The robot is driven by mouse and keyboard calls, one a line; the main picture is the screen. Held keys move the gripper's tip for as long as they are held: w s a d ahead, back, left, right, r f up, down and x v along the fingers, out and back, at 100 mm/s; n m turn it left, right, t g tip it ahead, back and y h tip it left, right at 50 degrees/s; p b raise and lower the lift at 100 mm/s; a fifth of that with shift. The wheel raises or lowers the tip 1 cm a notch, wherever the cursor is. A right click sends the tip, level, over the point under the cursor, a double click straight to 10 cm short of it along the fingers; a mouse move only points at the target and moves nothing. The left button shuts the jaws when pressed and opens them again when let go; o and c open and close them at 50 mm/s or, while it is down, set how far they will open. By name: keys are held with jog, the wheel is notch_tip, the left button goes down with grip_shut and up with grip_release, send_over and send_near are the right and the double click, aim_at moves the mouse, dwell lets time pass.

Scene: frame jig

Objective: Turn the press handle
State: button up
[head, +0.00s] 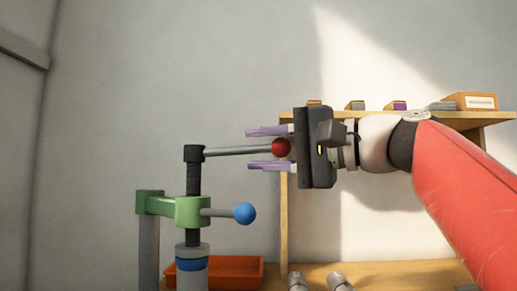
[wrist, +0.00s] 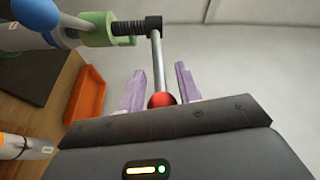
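The press handle (head: 235,151) is a grey bar running right from a black hub (head: 194,153) on top of a dark threaded screw (head: 193,181). A red ball (head: 281,147) is at its end. My gripper (head: 268,150) is open, with one purple finger above the bar and one below it in the head view. In the wrist view the handle (wrist: 158,62) runs between the spread fingers, and the red ball (wrist: 162,99) lies deep between them near the palm. Gaps show between the fingers and the bar.
The green press frame (head: 193,211) carries a second short bar with a blue ball (head: 245,213). An orange tray (head: 240,271) sits behind the press on the wooden table (head: 385,275). A shelf (head: 440,117) with small boxes is behind my arm.

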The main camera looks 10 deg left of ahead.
jog(key=shift+w+a, duration=0.2)
jog(key=shift+a, duration=0.3)
jog(key=shift+c, duration=0.2)
grip_shut()
